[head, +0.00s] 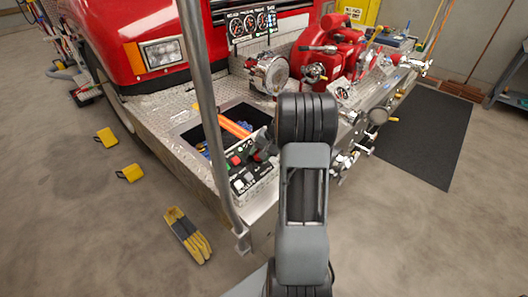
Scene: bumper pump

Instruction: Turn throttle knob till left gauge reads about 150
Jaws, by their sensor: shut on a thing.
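The gauge panel (252,22) stands at the top of the head view with round dials in a row. A small sloped control panel (250,172) with red, green and black controls sits on the bumper's near edge. A dark part that looks like my gripper (264,143) shows at this panel's upper right, beside my arm. It appears shut on the throttle knob, but the knob and fingertips are mostly hidden behind my arm.
A grey upright pole (205,100) stands left of the panel. An open bumper well (215,125) holds orange items. A chrome fitting (269,73) and red pump (335,50) stand behind. Yellow blocks (130,173) lie on the floor. A dark mat (425,135) lies right.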

